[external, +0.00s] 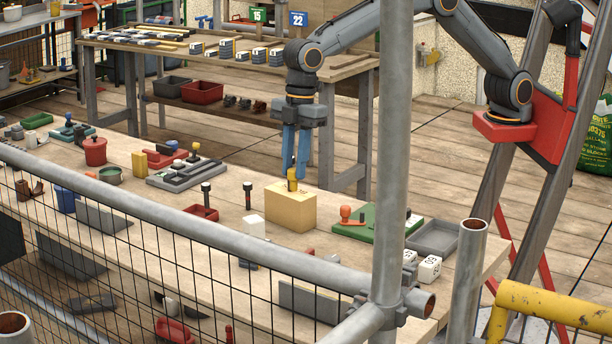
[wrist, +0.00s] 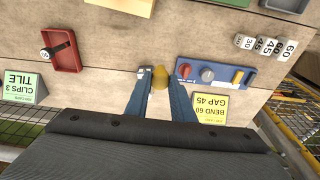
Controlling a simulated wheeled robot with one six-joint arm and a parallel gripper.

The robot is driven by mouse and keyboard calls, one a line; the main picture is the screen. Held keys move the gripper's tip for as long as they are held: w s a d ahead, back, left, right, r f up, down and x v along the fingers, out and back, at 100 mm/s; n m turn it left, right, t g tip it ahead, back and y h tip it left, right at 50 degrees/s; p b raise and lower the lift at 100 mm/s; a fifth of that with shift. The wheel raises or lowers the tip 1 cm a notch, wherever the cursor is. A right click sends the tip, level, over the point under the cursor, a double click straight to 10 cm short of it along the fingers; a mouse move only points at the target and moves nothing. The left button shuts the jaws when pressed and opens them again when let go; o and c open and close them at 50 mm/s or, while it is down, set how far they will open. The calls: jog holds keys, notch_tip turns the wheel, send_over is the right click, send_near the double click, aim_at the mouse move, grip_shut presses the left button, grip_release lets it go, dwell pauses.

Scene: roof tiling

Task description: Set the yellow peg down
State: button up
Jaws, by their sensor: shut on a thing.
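The yellow peg (external: 292,181) is held upright between the blue fingertips of my gripper (external: 297,174), just above the tan block in the external view. In the wrist view the peg's rounded yellow body (wrist: 160,77) shows between the two fingers, with my gripper (wrist: 158,86) closed on it. The tan block (external: 290,211) stands on the wooden workbench (external: 340,255). The peg's lower end overlaps the block's top edge in the external view. I cannot tell whether it touches the block.
A red tray (wrist: 62,48) lies left. A blue board with knobs (wrist: 214,75) is close on the right, with white numbered cubes (wrist: 265,45) beyond it. Signs (wrist: 224,106) stand nearby. A green board (external: 378,221) is beside the block. A scaffold pole (external: 388,150) crosses the external view.

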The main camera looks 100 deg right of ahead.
jog(key=d+m+h+p, duration=0.15)
jog(key=d+m, duration=0.75)
jog(key=d, duration=2.6)
jog(key=shift+t, duration=0.3)
jog(key=shift+d+f+p, duration=0.15)
jog(key=shift+f+p, duration=0.8)
jog(key=shift+f, duration=2.8)
jog(key=shift+d+f+p, duration=0.15)
jog(key=shift+f+p, duration=0.8)
jog(key=shift+f, duration=2.8)
jog(key=shift+f, duration=0.2)
jog(key=o, duration=1)
